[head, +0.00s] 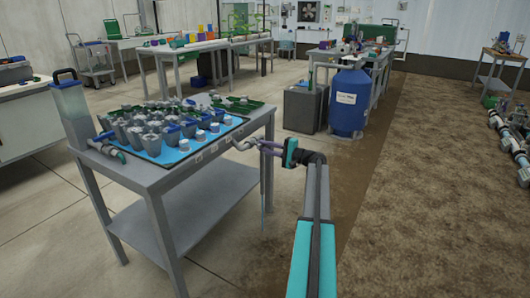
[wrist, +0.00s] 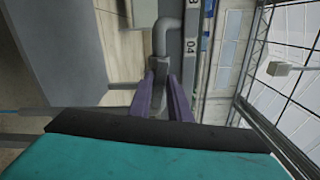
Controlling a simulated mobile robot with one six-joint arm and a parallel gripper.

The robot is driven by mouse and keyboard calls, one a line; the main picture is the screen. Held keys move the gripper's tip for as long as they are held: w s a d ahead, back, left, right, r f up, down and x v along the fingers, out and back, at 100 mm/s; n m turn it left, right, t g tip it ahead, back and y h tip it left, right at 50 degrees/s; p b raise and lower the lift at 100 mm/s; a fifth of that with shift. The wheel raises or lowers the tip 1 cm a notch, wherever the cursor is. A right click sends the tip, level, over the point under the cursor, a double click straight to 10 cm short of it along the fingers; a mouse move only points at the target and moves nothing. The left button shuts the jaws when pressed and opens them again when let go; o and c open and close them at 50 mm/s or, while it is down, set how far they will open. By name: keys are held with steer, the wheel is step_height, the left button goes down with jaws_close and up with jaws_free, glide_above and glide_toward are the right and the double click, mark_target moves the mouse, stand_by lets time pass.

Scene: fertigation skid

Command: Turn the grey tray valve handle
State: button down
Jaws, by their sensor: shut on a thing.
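The blue tray (head: 180,147) lies on the grey metal table and holds several grey cups. A grey bent pipe (head: 242,144) sticks out at the tray's right front side. In the wrist view this pipe (wrist: 166,32) bends down toward my gripper. My gripper (head: 262,147) has purple fingers, also in the wrist view (wrist: 161,82), and they are shut on the grey tray valve handle (wrist: 159,66). Only a small part of the handle shows between the fingers. Its turn angle cannot be told.
The table (head: 135,180) has a lower shelf. A thin bluish line (head: 263,205), hose or water, hangs below the pipe. A blue tank (head: 348,105) and a grey box (head: 303,108) stand behind.

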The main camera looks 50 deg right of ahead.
steer(key=shift+a+f+n+b, duration=0.15)
steer(key=shift+n+b, duration=0.25)
steer(key=shift+n, duration=0.3)
steer(key=c, duration=1.7)
jaws_free()
steer(key=shift+s, duration=0.1)
steer(key=p+v, duration=0.2)
steer(key=v, duration=1.1)
steer(key=shift+s+p, duration=0.35)
